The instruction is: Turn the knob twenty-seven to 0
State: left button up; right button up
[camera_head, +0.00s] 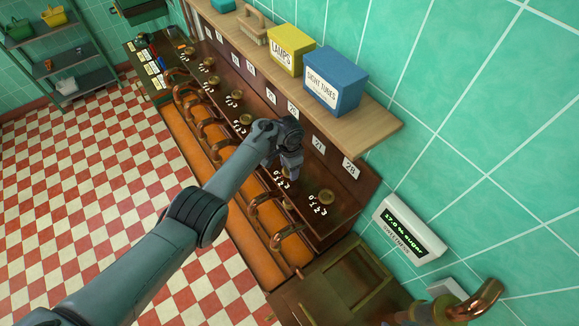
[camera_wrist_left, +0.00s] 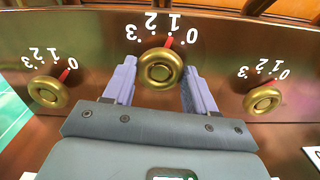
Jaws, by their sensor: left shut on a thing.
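My left gripper (camera_head: 287,172) reaches down at the counter panel below the label that seems to read 27 (camera_head: 319,143). In the left wrist view its two pale fingers (camera_wrist_left: 160,88) stand on either side of a round brass knob (camera_wrist_left: 161,70) and are shut on it. The knob's red pointer (camera_wrist_left: 168,42) points about at the 1 on its dial, with the 0 (camera_wrist_left: 192,36) to the right of it in this upside-down view. In the head view my gripper hides most of this knob. My right gripper is not in view.
Neighbouring brass knobs are on the left (camera_wrist_left: 48,92) and right (camera_wrist_left: 262,100) in the wrist view. A wooden shelf (camera_head: 375,128) with a blue box (camera_head: 332,82) and a yellow box (camera_head: 290,48) overhangs the panel. Copper pipes (camera_head: 268,202) line the front.

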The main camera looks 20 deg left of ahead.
pick_arm(q)
jog(key=m, duration=0.3)
jog(key=shift+m, duration=0.4)
jog(key=shift+m+b, duration=0.3)
jog(key=shift+m, duration=0.3)
jog(key=o, duration=1.1)
jog(key=shift+c, duration=0.2)
jog(key=shift+r, duration=0.15)
notch_tip(320, 180, up, 7)
jog(key=shift+r+p, duration=0.1)
jog(key=shift+p, duration=0.8)
